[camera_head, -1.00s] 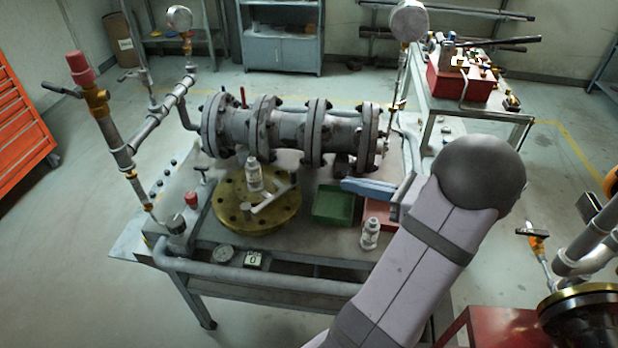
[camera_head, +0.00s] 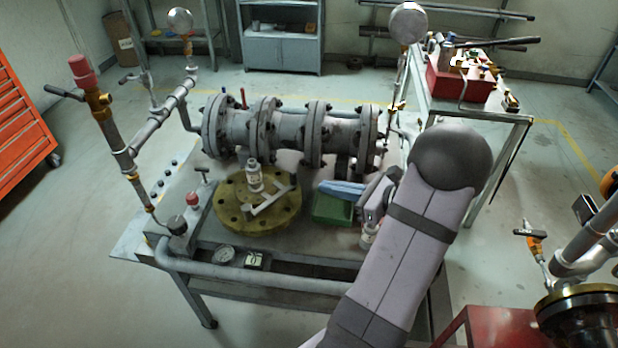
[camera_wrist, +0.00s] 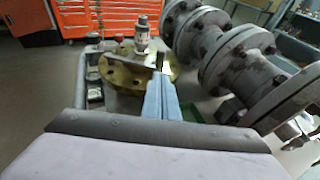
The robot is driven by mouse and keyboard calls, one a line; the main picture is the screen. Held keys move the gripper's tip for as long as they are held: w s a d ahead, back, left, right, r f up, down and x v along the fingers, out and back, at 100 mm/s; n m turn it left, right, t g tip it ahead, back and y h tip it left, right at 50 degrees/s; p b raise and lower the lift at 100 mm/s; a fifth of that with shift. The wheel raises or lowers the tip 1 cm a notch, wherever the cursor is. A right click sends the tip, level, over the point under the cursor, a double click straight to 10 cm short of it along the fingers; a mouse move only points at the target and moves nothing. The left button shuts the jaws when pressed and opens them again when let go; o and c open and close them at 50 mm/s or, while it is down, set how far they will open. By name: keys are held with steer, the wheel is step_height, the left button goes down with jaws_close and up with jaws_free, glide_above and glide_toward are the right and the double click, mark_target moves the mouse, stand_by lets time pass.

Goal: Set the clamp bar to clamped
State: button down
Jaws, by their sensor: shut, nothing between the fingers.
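A light grey metal bar (camera_head: 272,199) lies across the round brass flange (camera_head: 232,214) on the bench; it looks like the clamp bar, but I cannot tell for certain. My gripper (camera_head: 325,187) has blue fingers, shut and empty. It is above the green tray, to the right of the flange and apart from it. In the wrist view the shut fingers (camera_wrist: 164,84) point toward the flange (camera_wrist: 118,72) and bottle (camera_wrist: 142,38), and hide part of the flange's right side.
The large flanged grey pipe (camera_head: 290,128) runs along the back of the bench. A green tray (camera_head: 332,210) lies below my gripper. Another white bottle (camera_head: 367,238) is partly hidden by my wrist. A T-handle (camera_head: 204,173) and valve pipework with a red cap (camera_head: 81,66) stand at left.

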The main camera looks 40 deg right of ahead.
steer(key=w+a+p, duration=0.1)
steer(key=w+a, duration=0.1)
steer(key=w, duration=0.4)
steer(key=shift+w+a+f, duration=0.15)
steer(key=shift+a+f, duration=0.05)
steer(key=shift+f, duration=0.25)
steer(key=shift+w, duration=0.1)
steer(key=w+n+y, duration=0.1)
steer(key=w, duration=0.1)
steer(key=w+n+g+y, duration=0.1)
steer(key=w, duration=0.2)
steer(key=w+n+y, duration=0.1)
steer(key=w, duration=0.1)
steer(key=shift+w+g, duration=0.4)
steer(key=shift+w+a, duration=0.15)
steer(key=shift+w, duration=0.45)
steer(key=shift+w+a, duration=0.15)
steer(key=shift+w, duration=0.55)
